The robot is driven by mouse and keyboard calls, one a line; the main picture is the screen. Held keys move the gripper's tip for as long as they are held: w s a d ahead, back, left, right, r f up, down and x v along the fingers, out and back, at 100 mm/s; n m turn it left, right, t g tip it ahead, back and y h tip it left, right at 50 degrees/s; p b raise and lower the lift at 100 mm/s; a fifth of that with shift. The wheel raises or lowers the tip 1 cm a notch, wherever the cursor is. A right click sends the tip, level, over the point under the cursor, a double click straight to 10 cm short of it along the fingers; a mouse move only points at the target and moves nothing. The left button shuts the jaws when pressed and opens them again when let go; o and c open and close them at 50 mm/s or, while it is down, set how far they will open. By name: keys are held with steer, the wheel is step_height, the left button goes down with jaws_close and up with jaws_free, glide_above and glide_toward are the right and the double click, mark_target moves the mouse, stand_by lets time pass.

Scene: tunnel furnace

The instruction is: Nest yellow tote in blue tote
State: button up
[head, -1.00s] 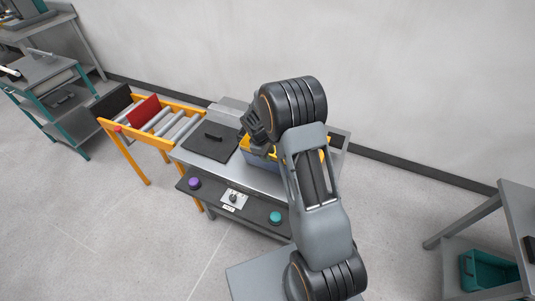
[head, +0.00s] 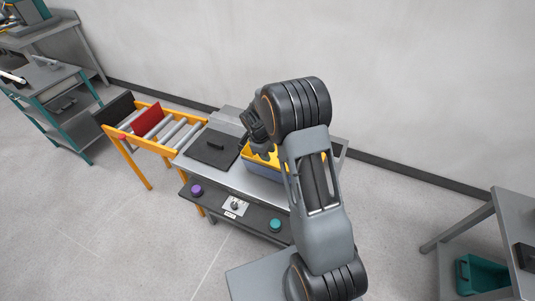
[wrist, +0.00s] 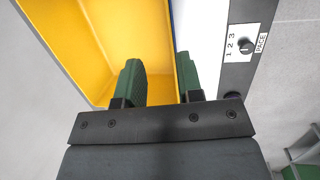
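The yellow tote (head: 249,153) sits in the blue tote (head: 266,171) on the grey machine table, partly hidden behind my arm. How deep it sits is hard to tell. In the wrist view the yellow tote (wrist: 107,28) fills the upper left, with only a thin strip of blue beside its right wall. My gripper (wrist: 160,80) has its two green fingers apart, one over the tote's inside and the other on the outer side of the right wall. The wall runs between them, and I see no clear contact. The gripper (head: 264,149) is over the totes in the head view.
The machine table has a black plate with a handle (head: 213,146), a purple button (head: 196,190), a dial panel (head: 235,206) and a teal button (head: 275,225) in front. A roller conveyor (head: 165,132) adjoins on the left. A teal bin (head: 480,275) is at lower right.

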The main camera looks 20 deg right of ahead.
step_height(320, 180, up, 7)
steer(key=p, duration=0.4)
steer(key=shift+f, duration=0.15)
stand_by(0.8)
steer(key=s+a+r+m+t+y+b, duration=0.1)
steer(key=s+r+m, duration=0.3)
steer(key=s+r, duration=0.4)
steer(key=s+a+r+m+t+y, duration=0.1)
steer(key=s+a+r+m+t, duration=0.3)
steer(key=s+r, duration=0.5)
steer(key=s+m, duration=0.1)
steer(key=s, duration=0.3)
steer(key=shift+s+a+r+y+b, duration=0.2)
steer(key=shift+s+r+y+b, duration=0.1)
steer(key=shift+s+y+b, duration=0.1)
